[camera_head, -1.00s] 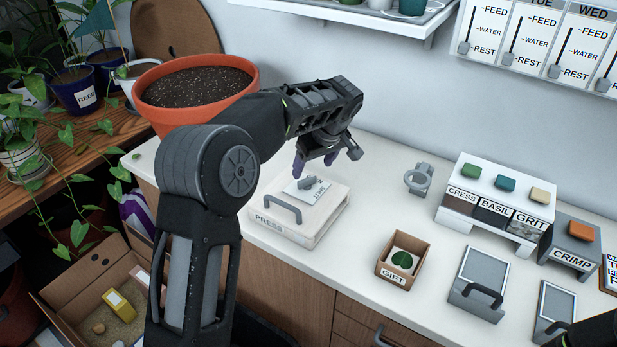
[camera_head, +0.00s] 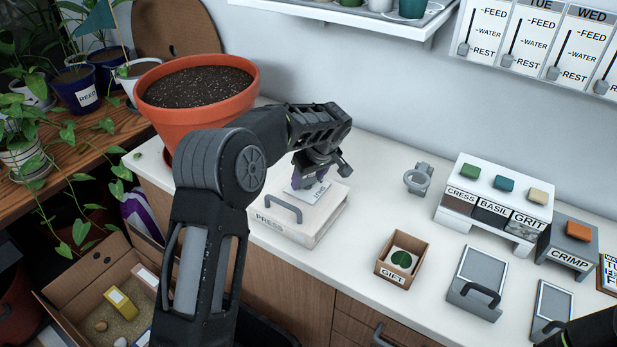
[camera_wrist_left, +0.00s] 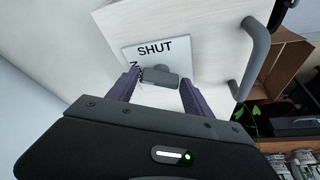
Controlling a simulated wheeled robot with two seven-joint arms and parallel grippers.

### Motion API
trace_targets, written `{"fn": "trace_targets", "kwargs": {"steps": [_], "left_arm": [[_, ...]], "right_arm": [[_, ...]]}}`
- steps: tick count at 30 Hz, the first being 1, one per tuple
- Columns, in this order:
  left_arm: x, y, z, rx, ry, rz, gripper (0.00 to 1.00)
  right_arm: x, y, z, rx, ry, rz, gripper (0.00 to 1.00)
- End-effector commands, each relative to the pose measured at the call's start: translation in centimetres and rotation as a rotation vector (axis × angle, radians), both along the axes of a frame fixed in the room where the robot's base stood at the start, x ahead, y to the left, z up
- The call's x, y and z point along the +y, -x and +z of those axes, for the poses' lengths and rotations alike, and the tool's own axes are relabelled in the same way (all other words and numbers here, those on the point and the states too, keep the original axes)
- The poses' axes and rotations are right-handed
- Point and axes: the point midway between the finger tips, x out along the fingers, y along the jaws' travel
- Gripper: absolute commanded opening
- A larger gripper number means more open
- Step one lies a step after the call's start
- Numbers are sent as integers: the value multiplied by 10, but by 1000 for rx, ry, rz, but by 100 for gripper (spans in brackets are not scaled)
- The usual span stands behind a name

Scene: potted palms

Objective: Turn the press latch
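The press (camera_head: 272,230) is a pale box with a dark bar handle (camera_head: 284,206) on the counter. On its top is a white latch plate (camera_head: 318,194) with a grey latch knob, mostly hidden by the gripper in the head view. In the left wrist view the knob (camera_wrist_left: 160,77) lies in front of the plate (camera_wrist_left: 172,52), which reads "SHUT"; a second word is partly covered. My left gripper (camera_head: 309,180) is open just over the latch, its purple fingers (camera_wrist_left: 160,91) apart on either side of the knob. Contact cannot be told. My right gripper is out of view.
A large soil-filled terracotta pot (camera_head: 235,105) stands behind my left arm. A gift box (camera_head: 388,268), a grey ring stand (camera_head: 418,179) and a labelled button stand (camera_head: 470,212) are to the right. Counter between press and ring stand is clear.

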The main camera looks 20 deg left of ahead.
Motion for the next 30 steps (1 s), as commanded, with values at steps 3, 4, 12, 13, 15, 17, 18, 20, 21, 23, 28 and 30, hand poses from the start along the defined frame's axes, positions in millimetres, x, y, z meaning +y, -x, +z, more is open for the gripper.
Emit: {"fn": "trace_targets", "kwargs": {"steps": [3, 4, 12, 13, 15, 17, 18, 20, 21, 23, 28, 30], "left_arm": [[0, 0, 0, 0, 0, 0, 48], [0, 0, 0, 0, 0, 0, 46], [0, 0, 0, 0, 0, 0, 24], [0, 0, 0, 0, 0, 0, 21], [0, 0, 0, 0, 0, 0, 15], [0, 0, 0, 0, 0, 0, 11], [0, 0, 0, 0, 0, 0, 10], [0, 0, 0, 0, 0, -1, 10], [0, 0, 0, 0, 0, -3, 10], [0, 0, 0, 0, 0, -8, 10], [0, 1, -1, 0, 0, -40, 10], [1, 1, -1, -1, -1, -64, 10]], "right_arm": [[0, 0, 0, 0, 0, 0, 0], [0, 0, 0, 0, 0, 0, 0], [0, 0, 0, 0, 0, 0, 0], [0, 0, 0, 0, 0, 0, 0], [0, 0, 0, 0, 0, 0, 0], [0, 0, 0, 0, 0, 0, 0], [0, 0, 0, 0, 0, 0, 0], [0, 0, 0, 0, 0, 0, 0], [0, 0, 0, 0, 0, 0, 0], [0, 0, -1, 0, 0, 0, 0], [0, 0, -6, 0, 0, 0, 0], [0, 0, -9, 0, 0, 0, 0]]}}
